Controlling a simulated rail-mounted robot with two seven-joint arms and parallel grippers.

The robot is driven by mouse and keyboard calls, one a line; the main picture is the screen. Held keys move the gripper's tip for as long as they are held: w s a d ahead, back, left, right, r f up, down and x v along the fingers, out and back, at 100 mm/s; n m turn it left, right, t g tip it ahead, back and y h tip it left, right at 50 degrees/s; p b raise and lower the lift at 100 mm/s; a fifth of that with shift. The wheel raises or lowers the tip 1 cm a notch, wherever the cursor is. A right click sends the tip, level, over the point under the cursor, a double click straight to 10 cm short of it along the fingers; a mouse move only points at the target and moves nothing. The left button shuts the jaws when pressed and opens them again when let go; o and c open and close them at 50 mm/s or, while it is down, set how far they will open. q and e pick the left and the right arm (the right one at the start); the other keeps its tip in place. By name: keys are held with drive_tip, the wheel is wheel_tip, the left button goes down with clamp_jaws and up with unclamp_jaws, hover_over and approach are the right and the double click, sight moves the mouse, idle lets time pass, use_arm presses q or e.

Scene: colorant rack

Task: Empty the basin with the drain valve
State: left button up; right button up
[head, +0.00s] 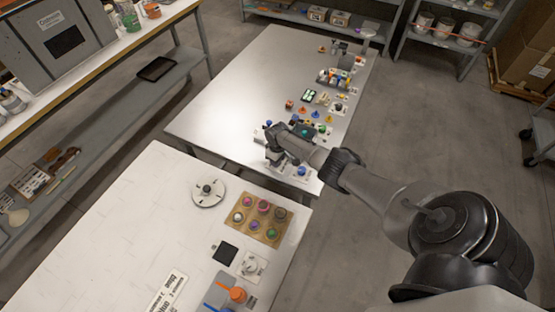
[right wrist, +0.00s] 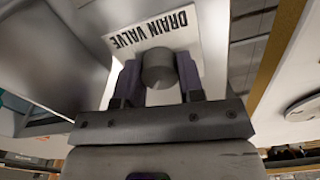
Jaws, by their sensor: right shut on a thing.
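In the right wrist view a grey round drain valve knob (right wrist: 158,70) sits in front of a white plate (right wrist: 180,28) lettered DRAIN VALVE, which appears upside down. My right gripper (right wrist: 158,84) is shut on the knob, one dark finger on each side. In the head view my right gripper (head: 272,157) is at the near right end of the far white table and hides the knob. I cannot make out the basin clearly. My left gripper is not in view.
The far white table (head: 230,90) holds a row of small coloured items along its right side. The near table (head: 120,215) holds a round grey disc (head: 208,200) and a brown tray of jars (head: 242,230). A gap separates the two tables.

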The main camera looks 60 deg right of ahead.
drive_tip(key=o, duration=0.7)
drive_tip(key=shift+r, duration=0.1)
drive_tip(key=shift+o, duration=1.1)
wheel_tip(320, 180, up, 14)
drive_tip(key=p, duration=0.4)
